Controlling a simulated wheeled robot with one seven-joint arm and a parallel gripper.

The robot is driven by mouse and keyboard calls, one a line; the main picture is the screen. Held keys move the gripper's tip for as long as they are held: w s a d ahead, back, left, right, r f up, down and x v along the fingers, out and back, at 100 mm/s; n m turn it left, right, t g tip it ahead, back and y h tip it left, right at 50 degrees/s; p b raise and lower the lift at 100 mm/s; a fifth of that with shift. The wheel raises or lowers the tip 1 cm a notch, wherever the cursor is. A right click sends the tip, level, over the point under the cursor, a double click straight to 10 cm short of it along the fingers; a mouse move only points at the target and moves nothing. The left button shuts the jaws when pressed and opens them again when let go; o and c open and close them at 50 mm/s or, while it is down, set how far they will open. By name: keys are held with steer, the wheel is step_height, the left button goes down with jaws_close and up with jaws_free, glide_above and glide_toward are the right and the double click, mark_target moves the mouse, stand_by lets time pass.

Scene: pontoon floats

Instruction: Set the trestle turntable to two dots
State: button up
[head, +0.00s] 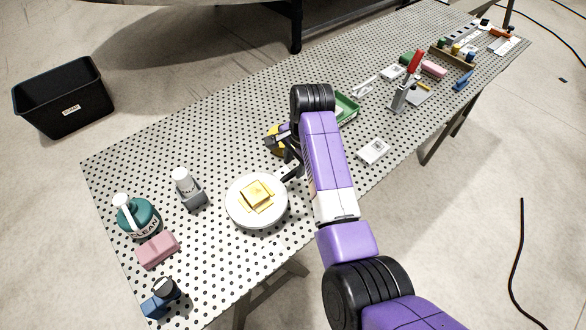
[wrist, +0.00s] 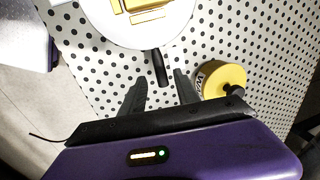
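The turntable is a white round disc (head: 237,208) on the perforated table, with a yellow block (head: 257,194) on top. A black handle (head: 291,174) sticks out from its edge toward my gripper. In the wrist view the disc (wrist: 112,27) is cut off by the top edge, and its handle (wrist: 160,68) points down at my gripper (wrist: 159,84). My gripper is open, and the handle's end shows between its fingertips. I cannot tell whether it touches either finger. No dot marks can be made out on the turntable. My arm hides part of the gripper in the head view.
A yellow round item with lettering (wrist: 222,76) stands close right of my fingers. A grey-white bottle (head: 183,184), a teal jug (head: 137,216) and a pink block (head: 157,249) stand left of the turntable. A green tray (head: 347,108) lies beyond my arm.

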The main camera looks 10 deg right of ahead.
mark_target(292, 173)
steer(key=shift+w+a+f, duration=0.1)
steer(key=shift+w+f, duration=0.1)
steer(key=shift+f, duration=0.75)
steer(key=shift+w+a+f, duration=0.1)
steer(key=shift+w+f, duration=0.05)
steer(key=shift+f, duration=0.75)
jaws_close()
